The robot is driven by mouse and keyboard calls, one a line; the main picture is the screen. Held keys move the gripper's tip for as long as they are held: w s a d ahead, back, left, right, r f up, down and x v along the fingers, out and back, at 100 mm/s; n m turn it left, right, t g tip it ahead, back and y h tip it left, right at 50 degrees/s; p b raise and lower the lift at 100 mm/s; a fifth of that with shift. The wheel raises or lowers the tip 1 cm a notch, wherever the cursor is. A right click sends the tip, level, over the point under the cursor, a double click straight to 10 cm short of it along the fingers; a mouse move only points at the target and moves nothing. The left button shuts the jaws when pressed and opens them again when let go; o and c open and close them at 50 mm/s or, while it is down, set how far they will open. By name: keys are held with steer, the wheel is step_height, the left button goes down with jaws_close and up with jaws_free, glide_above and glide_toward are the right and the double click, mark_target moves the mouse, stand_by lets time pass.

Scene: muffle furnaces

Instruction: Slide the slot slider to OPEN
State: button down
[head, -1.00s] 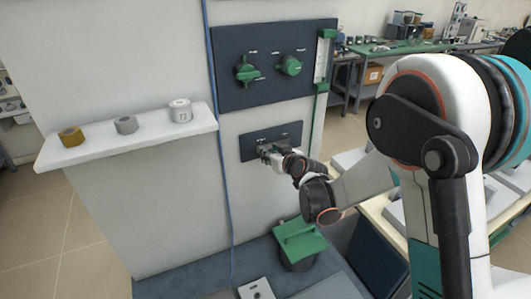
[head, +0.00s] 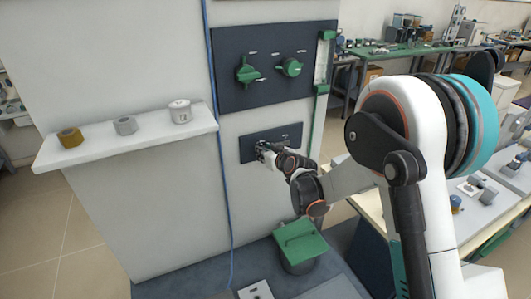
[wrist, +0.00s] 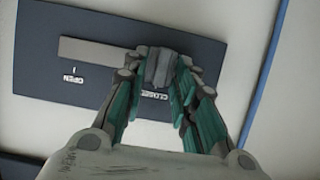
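The slot slider's dark panel (head: 284,135) is on the wall, below the valve board. In the wrist view the panel (wrist: 200,50) shows a straight grey slot (wrist: 95,52) with upside-down labels, OPEN (wrist: 73,77) at the left and CLOSED (wrist: 152,95) near the knob. The slider's grey knob (wrist: 160,67) sits at the CLOSED end. My gripper (wrist: 158,72) has its fingertips on both sides of the knob and looks shut on it. In the head view my gripper (head: 265,150) is at the panel and hides the knob.
Two green valve handles (head: 247,70) are on the board (head: 228,45) above. A blue cable (head: 222,170) runs down the wall left of the panel. A white shelf (head: 105,150) holds three rolls or jars. A green-lidded container (head: 300,243) stands below my gripper.

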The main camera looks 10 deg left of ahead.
steer(key=w+d, duration=0.2)
steer(key=w+d+b, duration=0.1)
steer(key=w+d, duration=0.1)
steer(key=d, duration=0.1)
steer(key=w+d, duration=0.2)
steer(key=d, duration=0.1)
steer(key=shift+w+d, duration=0.1)
steer(key=shift+d, duration=0.05)
steer(key=c, duration=1.6)
jaws_free()
steer(key=shift+w+d, duration=0.1)
steer(key=shift+c, duration=0.2)
steer(key=v, duration=1.2)
steer(key=shift+r, duration=0.1)
